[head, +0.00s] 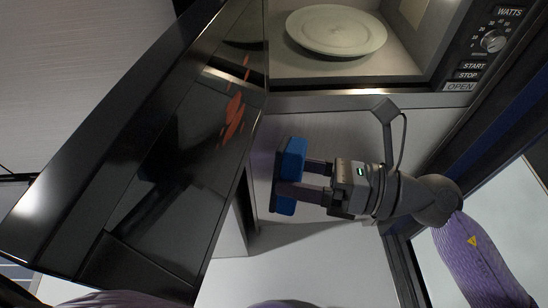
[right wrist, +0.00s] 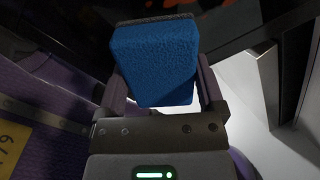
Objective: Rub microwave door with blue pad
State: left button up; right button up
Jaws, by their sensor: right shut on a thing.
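The microwave door (head: 150,190) stands wide open on the left in the head view, its dark glossy face toward the middle. Orange-red smears (head: 233,118) mark its upper part. The blue pad (head: 293,160) is in my right gripper (head: 289,180), just right of the door's edge. In the head view a gap seems to separate pad and door. The right wrist view shows the pad (right wrist: 155,62) between both fingers, its blue textured face toward the camera and a dark layer along its top edge. My left gripper is not in view.
The microwave (head: 345,92) is open, with a pale plate (head: 336,31) inside. Its control panel (head: 487,45) with a dial and buttons is at the top right. Dark frame bars run along the right side. Pale open surface lies below the microwave.

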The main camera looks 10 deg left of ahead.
aim_at(221, 156)
jog(key=shift+w+a+r, duration=0.15)
jog(key=shift+a+r, duration=0.1)
jog(key=shift+r, duration=0.05)
jog(key=shift+a, duration=0.35)
jog(key=a+p, duration=0.2)
jog(key=a, duration=0.2)
jog(key=shift+w+a+f, duration=0.1)
jog(key=shift+a, duration=0.3)
jog(key=shift+a, duration=0.3)
jog(key=shift+a+p, duration=0.3)
jog(key=shift+a, duration=0.95)
